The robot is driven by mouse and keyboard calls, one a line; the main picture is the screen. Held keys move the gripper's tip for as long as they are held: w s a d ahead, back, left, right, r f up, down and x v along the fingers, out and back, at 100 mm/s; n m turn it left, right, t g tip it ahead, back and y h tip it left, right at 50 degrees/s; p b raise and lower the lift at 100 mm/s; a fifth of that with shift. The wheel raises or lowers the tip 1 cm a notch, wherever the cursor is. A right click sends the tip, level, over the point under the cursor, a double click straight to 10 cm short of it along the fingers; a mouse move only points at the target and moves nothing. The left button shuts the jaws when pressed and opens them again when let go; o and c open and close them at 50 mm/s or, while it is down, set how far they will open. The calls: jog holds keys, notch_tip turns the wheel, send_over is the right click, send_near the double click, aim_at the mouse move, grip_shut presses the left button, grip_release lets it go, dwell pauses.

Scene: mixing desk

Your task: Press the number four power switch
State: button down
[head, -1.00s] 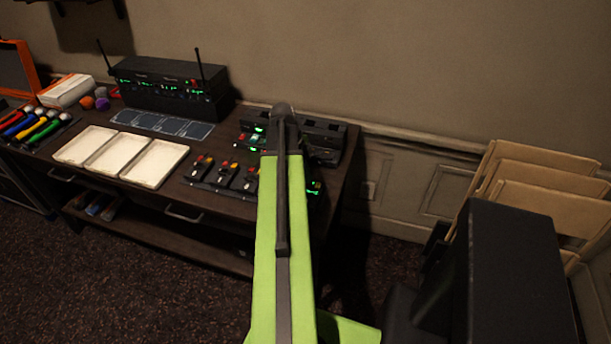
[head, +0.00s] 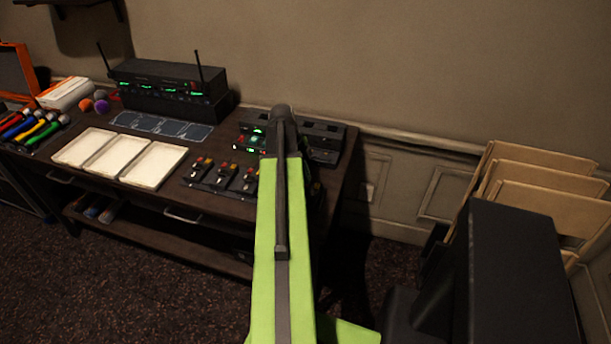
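The number four power switch cannot be picked out. A row of small black units (head: 222,177) with red and yellow-orange buttons sits near the desk's right front, running behind my green arm. A dark part of this row shows just right of the arm, too hidden to read. Behind it, a black charger-like block (head: 320,138) with green and red lights is partly covered by the arm. A black receiver rack (head: 165,88) with two antennas and several green displays stands at the back. My gripper is hidden behind my arm, so its contact with anything cannot be seen.
Three white trays (head: 118,158) and a dark blue panel mat (head: 163,125) lie left of the units. Coloured-handled microphones (head: 30,128) are at the far left. Folded wooden chairs (head: 540,200) lean at the right wall. Carpet is open in front of the desk (head: 85,178).

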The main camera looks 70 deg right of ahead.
jog(key=shift+s+a+f, duration=0.15)
jog(key=shift+a+f, duration=0.25)
jog(key=shift+a, duration=0.4)
jog(key=shift+r, duration=0.1)
jog(key=w+d+r+p, duration=0.1)
jog(key=r+p, duration=0.6)
jog(key=w+d+r+p, duration=0.2)
jog(key=r+p, duration=0.5)
jog(key=shift+d, duration=0.25)
jog(key=shift+w, duration=0.1)
jog(key=a, duration=0.2)
jog(key=a+p, duration=0.1)
jog(key=shift+a+r, duration=0.15)
jog(key=shift+r, duration=0.15)
jog(key=shift+f, duration=0.1)
